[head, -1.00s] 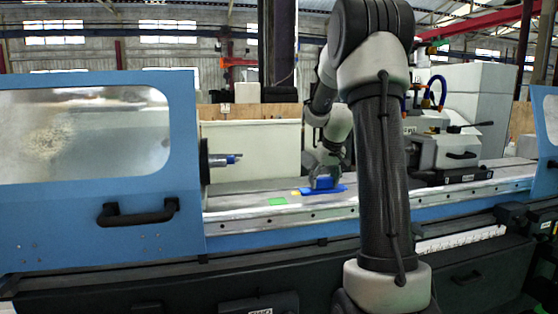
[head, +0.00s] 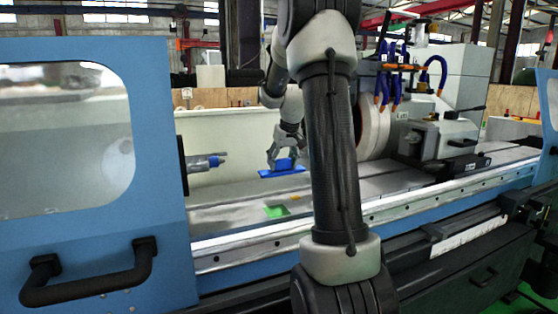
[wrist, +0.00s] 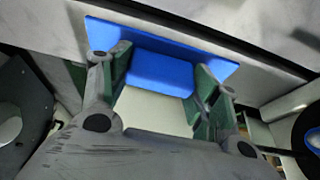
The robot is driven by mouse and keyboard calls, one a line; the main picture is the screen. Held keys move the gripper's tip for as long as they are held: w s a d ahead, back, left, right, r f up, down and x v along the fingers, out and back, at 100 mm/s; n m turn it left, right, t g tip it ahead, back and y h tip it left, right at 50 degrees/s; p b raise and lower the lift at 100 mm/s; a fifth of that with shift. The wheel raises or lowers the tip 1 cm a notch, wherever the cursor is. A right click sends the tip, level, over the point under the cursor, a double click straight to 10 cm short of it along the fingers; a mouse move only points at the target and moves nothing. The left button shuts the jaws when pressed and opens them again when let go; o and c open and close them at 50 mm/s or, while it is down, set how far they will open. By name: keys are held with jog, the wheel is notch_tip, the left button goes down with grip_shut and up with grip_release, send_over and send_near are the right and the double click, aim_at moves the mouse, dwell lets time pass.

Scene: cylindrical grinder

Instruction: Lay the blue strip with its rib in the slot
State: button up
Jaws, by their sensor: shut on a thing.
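The blue strip (head: 283,173) is a flat plate with a block on it that shows between my fingers in the wrist view (wrist: 160,72). My gripper (head: 284,163) is shut on that block, one finger on each side. The strip looks raised above the machine bed (head: 385,187), behind and right of a green patch (head: 275,211). The rib is hidden under the plate. I cannot make out the slot for certain; a darker rectangle surrounds the green patch.
A small yellow spot (head: 304,194) lies on the bed. A spindle nose (head: 205,162) juts out at the left, beside the blue door (head: 152,190). The grinding wheel (head: 374,125) and a grey tailstock unit (head: 440,140) stand to the right. The bed's middle is open.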

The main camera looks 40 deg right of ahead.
aim_at(284, 171)
jog(key=shift+f, duration=0.1)
jog(key=shift+s+f, duration=0.1)
jog(key=shift+f, duration=2.7)
jog(key=shift+f, duration=1.2)
jog(key=o, duration=1.1)
jog(key=v, duration=1.2)
jog(key=shift+f, duration=0.1)
